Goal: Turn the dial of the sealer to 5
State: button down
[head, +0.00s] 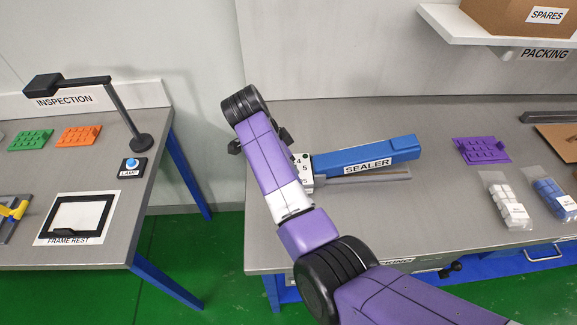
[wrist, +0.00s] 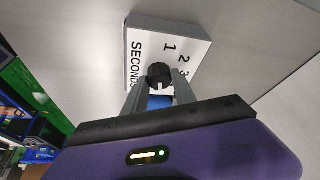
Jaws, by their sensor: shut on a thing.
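The sealer (head: 367,156) is a long blue bar with a grey base, lying on the packing bench. Its white dial plate (head: 303,169) is at its left end, partly hidden by my arm in the head view; a 4 and a 5 show there. In the wrist view the plate (wrist: 178,45) shows 1, 2, 3 and the word SECONDS. The black dial knob (wrist: 158,75) sits between the fingertips of my gripper (wrist: 157,84), which is shut on it. Which number the knob points at cannot be told.
The packing bench (head: 430,215) also holds a purple tray (head: 482,150) and bagged white blocks (head: 504,198) and blue blocks (head: 553,196) to the right. A shelf (head: 470,28) hangs above. The inspection bench (head: 110,255) stands left, across a gap.

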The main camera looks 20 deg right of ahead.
jog(key=shift+m, duration=0.5)
jog(key=c, duration=1)
grip_release()
jog(key=shift+c, duration=0.2)
jog(key=b+v, duration=0.1)
jog(key=v, duration=0.6)
jog(key=shift+r, duration=0.4)
jog(key=shift+w+a, duration=0.1)
jog(key=shift+a, duration=0.05)
